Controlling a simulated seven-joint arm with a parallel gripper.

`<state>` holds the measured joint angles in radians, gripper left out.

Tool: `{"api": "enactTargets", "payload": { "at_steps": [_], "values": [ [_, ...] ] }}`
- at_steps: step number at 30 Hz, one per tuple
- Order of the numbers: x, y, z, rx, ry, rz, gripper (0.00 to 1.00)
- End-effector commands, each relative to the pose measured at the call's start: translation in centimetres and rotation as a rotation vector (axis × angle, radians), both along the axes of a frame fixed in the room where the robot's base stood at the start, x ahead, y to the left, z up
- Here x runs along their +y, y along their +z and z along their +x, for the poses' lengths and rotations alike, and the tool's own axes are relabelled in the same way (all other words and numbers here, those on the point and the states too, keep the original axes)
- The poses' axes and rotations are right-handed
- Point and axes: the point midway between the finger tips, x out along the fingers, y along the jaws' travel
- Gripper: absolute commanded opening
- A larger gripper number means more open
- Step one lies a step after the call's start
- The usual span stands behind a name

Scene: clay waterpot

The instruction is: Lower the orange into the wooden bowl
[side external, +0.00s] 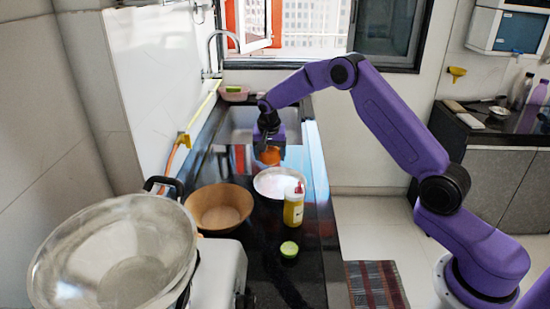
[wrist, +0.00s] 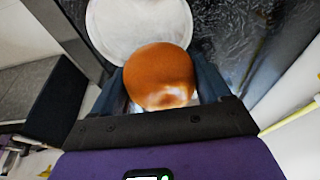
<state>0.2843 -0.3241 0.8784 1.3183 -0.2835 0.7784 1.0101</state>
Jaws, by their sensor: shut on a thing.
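The orange (side external: 270,156) is held between the fingers of my gripper (side external: 269,150), above the counter just behind the white plate in the side view. In the wrist view the orange (wrist: 159,77) fills the space between the two dark fingers of my gripper (wrist: 165,90), with the white plate (wrist: 135,12) beyond it. The wooden bowl (side external: 219,207) stands on the black counter, nearer the side camera and to the left of the plate. It looks empty. The bowl cannot be made out in the wrist view.
A white plate (side external: 279,182) lies between my gripper and the near counter. A yellow bottle (side external: 293,207) with a red cap stands beside it, and a small green-topped item (side external: 289,250) is nearer. A large metal strainer (side external: 115,260) is at the left front. The sink (side external: 240,130) is behind.

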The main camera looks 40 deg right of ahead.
Motion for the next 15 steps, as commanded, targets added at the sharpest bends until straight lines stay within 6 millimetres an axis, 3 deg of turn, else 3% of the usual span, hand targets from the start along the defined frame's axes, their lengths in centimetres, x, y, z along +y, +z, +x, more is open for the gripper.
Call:
{"api": "enactTargets", "payload": {
  "at_steps": [15],
  "values": [
    [8.4,3.4,-0.1,-0.002,0.002,0.000,0.42]
  ]
}}
